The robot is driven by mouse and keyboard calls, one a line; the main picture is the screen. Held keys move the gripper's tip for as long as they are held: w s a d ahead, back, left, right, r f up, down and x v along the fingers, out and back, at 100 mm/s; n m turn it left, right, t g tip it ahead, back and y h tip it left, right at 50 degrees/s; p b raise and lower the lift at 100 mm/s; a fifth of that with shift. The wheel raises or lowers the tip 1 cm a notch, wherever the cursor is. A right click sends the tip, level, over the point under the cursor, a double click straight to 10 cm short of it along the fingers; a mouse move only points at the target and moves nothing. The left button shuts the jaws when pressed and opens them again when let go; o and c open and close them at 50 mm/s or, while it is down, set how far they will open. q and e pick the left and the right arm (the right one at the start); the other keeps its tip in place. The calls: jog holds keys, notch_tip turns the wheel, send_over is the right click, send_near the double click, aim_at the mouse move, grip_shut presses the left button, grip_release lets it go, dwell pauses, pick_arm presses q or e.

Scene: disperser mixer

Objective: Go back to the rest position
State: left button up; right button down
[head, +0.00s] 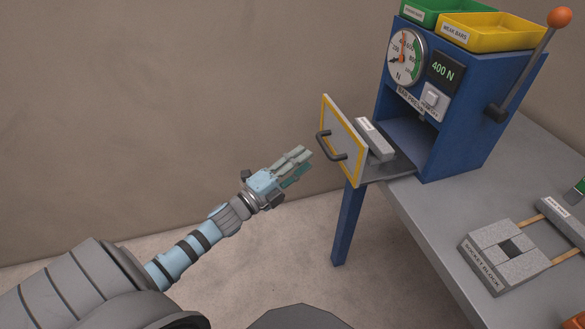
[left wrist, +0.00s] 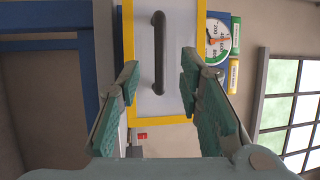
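My left gripper (head: 300,163) is in the air in front of the blue test machine (head: 465,125), just left of its open door (head: 341,135). In the left wrist view its two green-padded fingers (left wrist: 160,88) stand apart with nothing between them. The door's dark handle (head: 331,147) shows ahead of the fingers in the left wrist view (left wrist: 158,52), apart from them. The door is a pale panel with a yellow frame, swung open. My right gripper is not in either view.
A grey bar (head: 374,139) rests at the machine's opening. The grey table (head: 440,232) carries a socket block (head: 503,256). A green tray (head: 432,10) and a yellow tray (head: 497,32) sit on top of the machine. A lever with an orange knob (head: 560,17) is on its right. Floor to the left is clear.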

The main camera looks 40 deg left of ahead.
pick_arm(q)
jog(key=v, duration=0.4)
dwell(0.3)
